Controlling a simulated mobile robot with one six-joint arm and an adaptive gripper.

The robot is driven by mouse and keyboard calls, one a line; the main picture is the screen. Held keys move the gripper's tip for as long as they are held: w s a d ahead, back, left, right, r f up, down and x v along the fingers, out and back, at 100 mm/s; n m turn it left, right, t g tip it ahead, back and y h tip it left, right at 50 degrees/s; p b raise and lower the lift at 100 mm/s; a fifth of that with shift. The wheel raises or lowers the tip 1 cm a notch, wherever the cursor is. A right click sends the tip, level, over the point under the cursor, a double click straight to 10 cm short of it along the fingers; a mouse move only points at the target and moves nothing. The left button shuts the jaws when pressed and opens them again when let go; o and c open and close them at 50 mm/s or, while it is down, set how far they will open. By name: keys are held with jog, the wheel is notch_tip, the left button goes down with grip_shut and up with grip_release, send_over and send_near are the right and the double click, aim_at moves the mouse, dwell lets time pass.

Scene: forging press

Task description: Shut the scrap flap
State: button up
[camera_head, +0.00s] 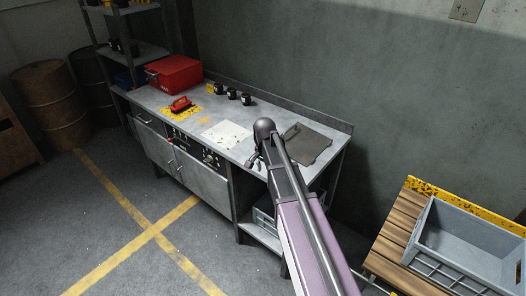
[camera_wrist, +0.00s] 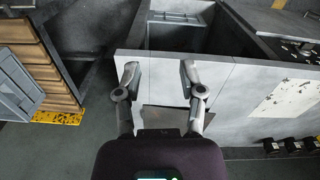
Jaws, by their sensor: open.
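A dark grey plate (camera_head: 312,145) at the right end of the workbench top looks like the scrap flap. A small handle-like part shows at its upper left edge, and my arm covers its left part. I cannot tell whether it lies flat or is tilted. In the wrist view a brownish-grey plate (camera_wrist: 177,119), perhaps the same flap, shows between and behind my fingers. My gripper (camera_wrist: 159,78) is open and empty, its fingers apart over the light bench surface. In the head view my gripper (camera_head: 255,161) is small and dark, near the bench's front edge, left of the plate.
The workbench (camera_head: 180,98) carries a red toolbox (camera_head: 174,73), a white sheet (camera_head: 227,134), a red tool (camera_head: 181,103) and several black cups (camera_head: 232,94). A grey crate (camera_head: 470,242) sits on a wooden pallet (camera_head: 399,222) at right. Floor is clear at front left.

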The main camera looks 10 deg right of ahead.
jog(key=s+a+n, duration=0.2)
jog(key=s+n, duration=0.7)
jog(key=s, duration=0.9)
jog(key=shift+s+a, duration=0.2)
jog(key=shift+s, duration=0.1)
